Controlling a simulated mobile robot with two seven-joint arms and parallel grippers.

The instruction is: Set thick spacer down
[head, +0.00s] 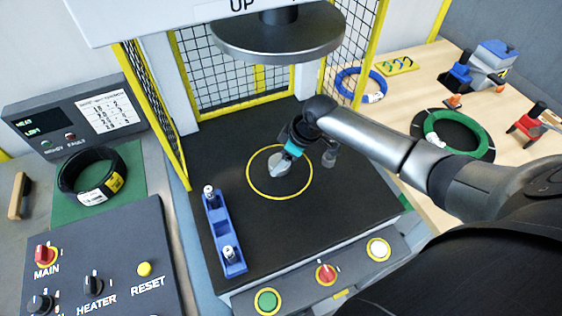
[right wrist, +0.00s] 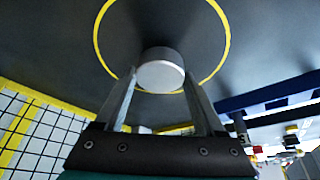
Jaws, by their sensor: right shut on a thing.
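The thick spacer, a short light-grey metal cylinder (right wrist: 160,72), sits between the fingers of my right gripper (right wrist: 161,84) in the right wrist view. In the head view, my right gripper (head: 284,162) reaches down inside the yellow ring (head: 248,181) marked on the black press table (head: 330,215). The spacer (head: 281,171) is within that ring, partly hidden by the fingers. I cannot tell whether its underside touches the table. My left gripper is not in view.
A round press plate (head: 278,42) hangs above the table. A blue holder (head: 221,238) with metal pieces stands on the table's left side. Yellow-framed mesh guards (head: 222,80) close the back. A black coil (head: 92,175) lies left, and a green coil (head: 455,132) right.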

